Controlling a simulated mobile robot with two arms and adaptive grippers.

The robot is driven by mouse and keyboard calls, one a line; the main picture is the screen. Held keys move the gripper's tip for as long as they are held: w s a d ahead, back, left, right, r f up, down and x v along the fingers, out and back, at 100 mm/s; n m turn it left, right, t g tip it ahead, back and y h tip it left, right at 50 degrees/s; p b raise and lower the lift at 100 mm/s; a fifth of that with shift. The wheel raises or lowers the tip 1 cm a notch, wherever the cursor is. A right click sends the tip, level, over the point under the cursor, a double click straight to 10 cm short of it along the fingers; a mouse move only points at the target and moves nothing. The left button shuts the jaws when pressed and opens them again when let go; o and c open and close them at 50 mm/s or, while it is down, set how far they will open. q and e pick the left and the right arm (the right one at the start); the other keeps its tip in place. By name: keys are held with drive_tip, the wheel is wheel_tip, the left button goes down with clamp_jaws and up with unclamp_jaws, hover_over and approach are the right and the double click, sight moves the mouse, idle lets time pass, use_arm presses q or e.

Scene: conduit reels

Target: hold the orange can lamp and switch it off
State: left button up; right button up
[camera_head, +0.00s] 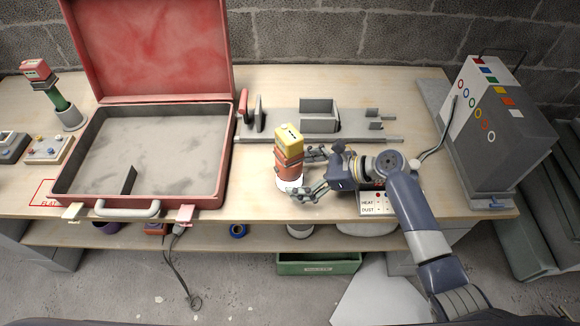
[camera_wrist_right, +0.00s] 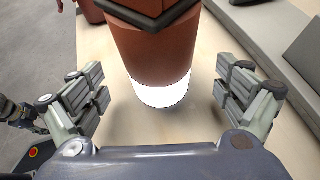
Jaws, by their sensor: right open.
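The orange can lamp (camera_head: 288,165) stands upright on the wooden bench, right of the open case. It has an orange-brown body, a yellow block on top and a bright white, glowing base. My right gripper (camera_head: 308,172) is open, coming in from the right with its fingers close to the can. In the right wrist view the lamp (camera_wrist_right: 160,50) stands upright between and ahead of the two open fingers (camera_wrist_right: 168,97), with a gap on each side. Its top is cut off there, and I cannot make out a switch.
An open red case (camera_head: 85,150) fills the bench's left part. A green lamp with a red head (camera_head: 62,103) stands far left. A grey rack (camera_head: 320,115) lies behind the can, a large grey machine (camera_head: 500,130) at right. A heat/dust label panel (camera_head: 377,202) sits under my right wrist.

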use_arm(q)
drive_tip(key=shift+r, duration=0.1)
use_arm(e)
drive_tip(key=shift+x, duration=1.1)
drive_tip(key=shift+r, duration=0.1)
drive_tip(key=c, duration=1.6)
use_arm(q)
clamp_jaws()
use_arm(e)
drive_tip(key=shift+o, duration=0.2)
